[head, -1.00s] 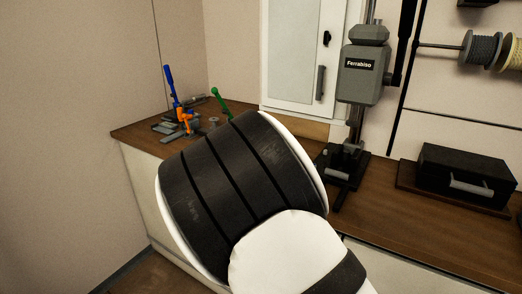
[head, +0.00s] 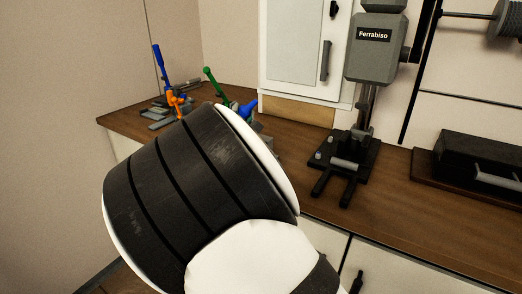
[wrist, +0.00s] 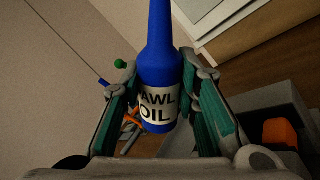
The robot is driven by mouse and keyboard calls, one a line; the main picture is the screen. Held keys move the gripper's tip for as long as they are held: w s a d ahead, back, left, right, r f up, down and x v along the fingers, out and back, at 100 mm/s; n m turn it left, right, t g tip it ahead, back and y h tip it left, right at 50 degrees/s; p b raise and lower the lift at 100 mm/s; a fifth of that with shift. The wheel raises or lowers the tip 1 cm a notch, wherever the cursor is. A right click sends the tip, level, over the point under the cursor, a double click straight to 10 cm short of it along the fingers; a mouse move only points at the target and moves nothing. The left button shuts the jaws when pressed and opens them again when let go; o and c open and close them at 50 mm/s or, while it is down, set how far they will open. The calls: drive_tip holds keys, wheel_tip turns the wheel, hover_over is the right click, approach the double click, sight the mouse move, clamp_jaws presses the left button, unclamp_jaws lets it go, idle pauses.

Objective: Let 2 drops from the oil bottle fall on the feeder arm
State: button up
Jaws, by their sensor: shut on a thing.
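The oil bottle (wrist: 160,62) is blue with a pale label reading "AWL OIL" in the wrist view. My gripper (wrist: 162,75) is shut on it, with green-lined fingers on either side. In the head view the bottle's blue tip (head: 248,107) shows past my arm, which hides most of the gripper. The fittings at the bench's left end have a blue lever (head: 159,62), an orange part (head: 174,100) and a green-knobbed lever (head: 212,82). I cannot tell which of them is the feeder arm. No drop is visible.
The wooden bench (head: 300,185) runs along the wall. A grey "Ferrabiso" press (head: 374,58) on a black base stands right of my arm. A black box (head: 485,165) sits farther right, and a white cabinet (head: 292,45) hangs behind. Bare bench lies before the press.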

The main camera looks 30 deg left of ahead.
drive_tip(key=shift+w+a+f+m+b, duration=0.15)
drive_tip(key=shift+f+m+b, duration=0.1)
drive_tip(key=shift+f+m, duration=0.15)
drive_tip(key=shift+s+a+f+m+b, duration=0.1)
drive_tip(key=shift+a+f+m+b, duration=0.1)
drive_tip(key=shift+f+m, duration=0.15)
drive_tip(key=shift+a+r+m+t+h+b, duration=0.15)
drive_tip(key=shift+r+m+t+h, duration=0.1)
drive_tip(key=shift+m, duration=0.3)
drive_tip(key=shift+a+r+m+t+h+b, duration=0.15)
drive_tip(key=shift+m+t, duration=0.1)
drive_tip(key=shift+m, duration=0.25)
drive_tip(key=shift+a+f+m+t+h+b, duration=0.1)
drive_tip(key=shift+m+t+h+b, duration=0.3)
drive_tip(key=shift+m, duration=0.8)
drive_tip(key=m+b, duration=0.1)
drive_tip(key=m+h+b, duration=0.1)
drive_tip(key=m+b, duration=0.1)
drive_tip(key=shift+f, duration=0.35)
drive_tip(key=shift+m+h+b, duration=0.3)
drive_tip(key=shift+m+b, duration=0.1)
drive_tip(key=shift+b, duration=0.15)
drive_tip(key=shift+s+r+t, duration=0.2)
drive_tip(key=shift+r+t, duration=0.1)
drive_tip(key=shift+r, duration=0.1)
